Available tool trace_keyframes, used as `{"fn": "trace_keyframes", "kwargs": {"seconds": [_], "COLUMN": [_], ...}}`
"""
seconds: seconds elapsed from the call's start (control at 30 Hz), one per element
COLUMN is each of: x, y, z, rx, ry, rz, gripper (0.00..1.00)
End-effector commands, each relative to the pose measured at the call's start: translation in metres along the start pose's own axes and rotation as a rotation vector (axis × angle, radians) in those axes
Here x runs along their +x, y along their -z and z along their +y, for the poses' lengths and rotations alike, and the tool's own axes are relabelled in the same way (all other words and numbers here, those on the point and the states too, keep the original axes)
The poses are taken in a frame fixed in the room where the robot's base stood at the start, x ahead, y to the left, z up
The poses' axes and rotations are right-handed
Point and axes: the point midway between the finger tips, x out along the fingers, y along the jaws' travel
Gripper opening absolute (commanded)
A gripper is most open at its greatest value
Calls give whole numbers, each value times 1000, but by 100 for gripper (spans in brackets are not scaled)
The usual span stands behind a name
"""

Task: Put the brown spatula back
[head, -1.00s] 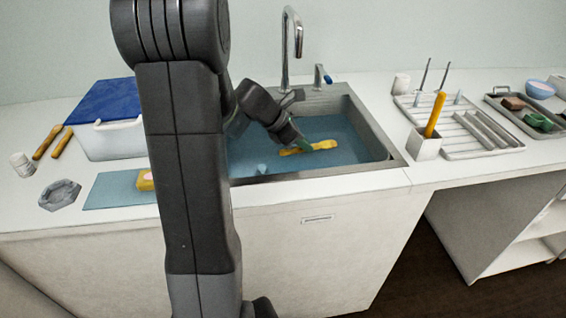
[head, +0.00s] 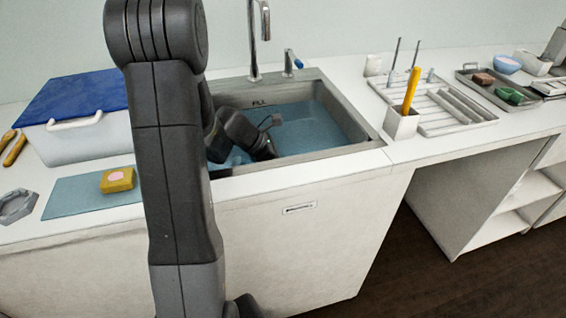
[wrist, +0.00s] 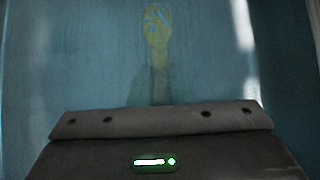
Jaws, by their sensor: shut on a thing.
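My gripper (wrist: 158,88) is down in the sink (head: 352,130), which holds blue water. In the head view my arm hides its fingertips. In the wrist view, a dim yellow-brown utensil (wrist: 157,28) with a broad, rounded head points away from my gripper, its lower end running in between the jaws. My gripper is shut on it. The picture is murky, and I cannot tell for sure that it is the brown spatula. An orange-yellow stick (head: 411,90) stands upright in a white holder (head: 400,124) right of the sink.
A white tub with a blue lid (head: 75,95) and a blue mat (head: 70,198) with a yellow sponge (head: 117,180) are left. The tap (head: 254,45) rises behind the sink. A slatted drying rack (head: 440,105) and a grey tray (head: 500,92) are right.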

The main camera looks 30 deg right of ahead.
Motion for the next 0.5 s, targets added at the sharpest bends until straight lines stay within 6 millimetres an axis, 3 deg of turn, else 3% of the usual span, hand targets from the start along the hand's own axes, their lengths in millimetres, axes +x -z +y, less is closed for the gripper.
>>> {"fn": "trace_keyframes", "kwargs": {"seconds": [0.27,0.3,0.37,0.5], "x": [3,1,1,1], "y": [2,1,1,1], "z": [0,0,0,0], "rx": [0,1,1,0], "ry": [-1,-1,-1,-1], "rz": [0,0,0,0], "gripper": [0,24,36,38]}}
